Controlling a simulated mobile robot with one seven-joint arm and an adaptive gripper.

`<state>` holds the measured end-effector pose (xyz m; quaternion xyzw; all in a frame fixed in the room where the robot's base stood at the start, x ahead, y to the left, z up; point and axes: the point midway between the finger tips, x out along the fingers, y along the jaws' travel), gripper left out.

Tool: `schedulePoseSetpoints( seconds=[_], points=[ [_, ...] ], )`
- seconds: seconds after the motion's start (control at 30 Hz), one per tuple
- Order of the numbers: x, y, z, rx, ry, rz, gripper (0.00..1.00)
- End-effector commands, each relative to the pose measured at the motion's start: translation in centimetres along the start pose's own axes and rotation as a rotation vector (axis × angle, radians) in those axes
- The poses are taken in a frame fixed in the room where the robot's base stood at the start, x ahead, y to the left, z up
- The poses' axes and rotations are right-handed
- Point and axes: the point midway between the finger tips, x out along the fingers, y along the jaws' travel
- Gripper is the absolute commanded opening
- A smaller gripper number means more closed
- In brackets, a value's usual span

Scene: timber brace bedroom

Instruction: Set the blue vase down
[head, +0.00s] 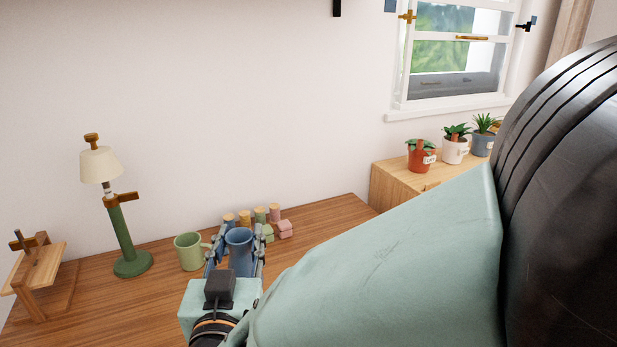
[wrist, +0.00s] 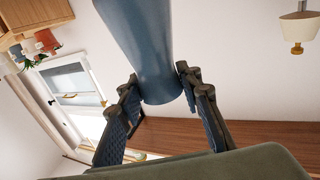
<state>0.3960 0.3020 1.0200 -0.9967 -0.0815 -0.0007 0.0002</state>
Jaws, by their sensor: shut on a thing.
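The blue vase (head: 239,250) is a plain, slightly flared blue vessel between the fingers of my gripper (head: 236,259) in the head view. In the wrist view the vase (wrist: 150,50) fills the upper middle, and the fingers of my gripper (wrist: 160,92) are shut on it from both sides. The wooden desk (head: 170,305) lies beneath and around it. I cannot tell whether the vase's base touches the desk, because my gripper hides it in the head view.
A green mug (head: 189,251) stands just left of the vase. Several small coloured blocks and jars (head: 274,213) stand close behind it. A green lamp (head: 122,235) and a wooden stand (head: 38,270) are at left. Potted plants (head: 421,155) stand on a cabinet (head: 398,185) at right.

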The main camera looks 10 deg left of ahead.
Motion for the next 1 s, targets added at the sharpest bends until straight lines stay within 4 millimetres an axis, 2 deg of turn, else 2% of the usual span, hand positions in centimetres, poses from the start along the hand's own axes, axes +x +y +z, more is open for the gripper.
schedulePoseSetpoints(
  seconds=[0.17,0.47,0.7,1.0],
  points=[
    [1.9,1.8,0.0,-0.001,0.000,0.025,0.00],
    [8.4,7.8,1.3,-0.001,-0.001,0.071,0.00],
    [12.4,14.0,2.9,-0.001,-0.002,0.103,0.00],
    [15.5,23.1,5.7,0.000,-0.003,0.139,0.00]
  ],
)
